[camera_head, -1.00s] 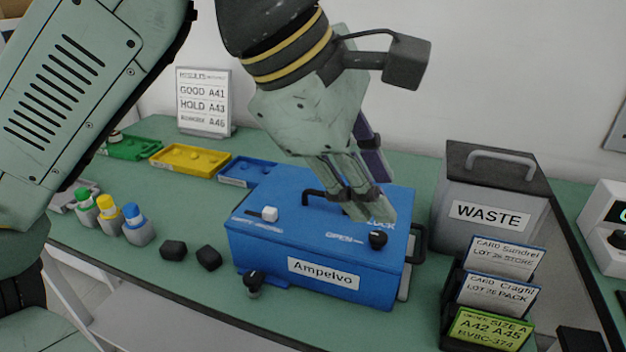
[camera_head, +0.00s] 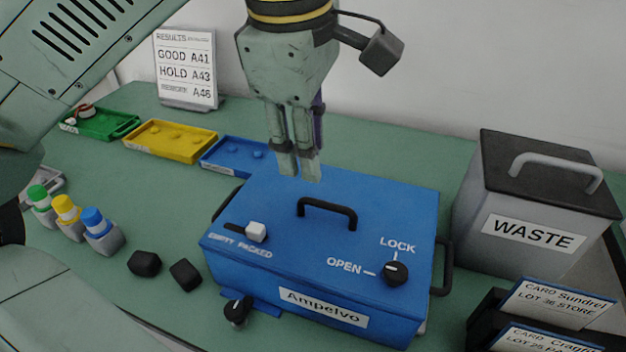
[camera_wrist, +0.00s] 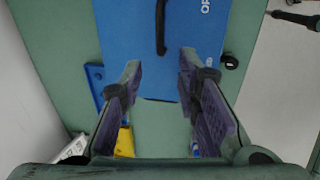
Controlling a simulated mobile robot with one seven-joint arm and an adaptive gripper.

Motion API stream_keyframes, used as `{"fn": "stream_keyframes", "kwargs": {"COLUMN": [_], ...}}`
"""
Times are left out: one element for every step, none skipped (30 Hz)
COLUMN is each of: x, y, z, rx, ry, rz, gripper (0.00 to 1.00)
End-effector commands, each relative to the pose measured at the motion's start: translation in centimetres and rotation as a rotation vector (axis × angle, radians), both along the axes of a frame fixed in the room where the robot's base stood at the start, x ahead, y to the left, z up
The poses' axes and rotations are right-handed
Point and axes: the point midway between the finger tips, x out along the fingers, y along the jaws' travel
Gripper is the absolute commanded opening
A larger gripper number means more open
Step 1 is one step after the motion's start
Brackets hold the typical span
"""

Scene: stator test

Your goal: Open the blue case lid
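The blue case (camera_head: 330,240), labelled Ampelvo, stands on the green table with its lid down. A black arched handle (camera_head: 327,210) is on its top; it also shows in the wrist view (camera_wrist: 161,28). A black knob (camera_head: 395,272) sits at the right front of the top beside the OPEN and LOCK marks; its pointer looks turned toward LOCK, but is small. My gripper (camera_head: 300,176) points down above the case's back part, behind the handle and apart from it. In the wrist view its fingers (camera_wrist: 161,66) are spread and empty.
A white slider (camera_head: 257,230) is on the case top, and a black knob (camera_head: 237,310) is at its left front. The WASTE bin (camera_head: 530,205) and card holders (camera_head: 545,305) stand right. Blue (camera_head: 208,162) and yellow (camera_head: 150,150) trays lie behind left. Bottles (camera_head: 98,230) stand left.

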Motion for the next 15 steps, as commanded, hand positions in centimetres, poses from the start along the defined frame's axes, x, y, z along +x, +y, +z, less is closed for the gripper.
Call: {"fn": "stream_keyframes", "kwargs": {"x": [0.1, 0.3, 0.4, 0.5, 0.6, 0.7, 0.9, 0.9, 1.1, 1.2, 1.2, 1.3, 1.4, 1.5, 1.5], "y": [-0.1, -0.1, -0.1, -0.2, -0.2, -0.2, -0.3, -0.3, -0.3, -0.4, -0.4, -0.4, -0.5, -0.5, -0.5], "z": [-1.0, -1.6, -2.3, -2.9, -3.5, -4.3, -4.8, -5.3, -5.9, -6.3, -6.8, -7.2, -7.5, -7.8, -8.1], "rx": [-0.002, 0.000, 0.000, 0.000, -0.001, 0.000, -0.001, -0.001, 0.000, -0.002, -0.002, -0.002, -0.001, 0.000, -0.001], "ry": [0.003, 0.002, 0.002, 0.002, 0.003, 0.002, 0.003, 0.003, 0.002, 0.002, 0.002, 0.002, 0.001, 0.000, 0.000], "rz": [-0.004, 0.000, 0.001, 0.000, 0.000, 0.000, 0.001, 0.000, 0.000, 0.000, 0.000, 0.000, 0.000, 0.000, 0.000], "gripper": [0.30, 0.30, 0.30, 0.30, 0.30, 0.30, 0.30, 0.30, 0.30, 0.30, 0.30, 0.30, 0.30, 0.30, 0.30]}}
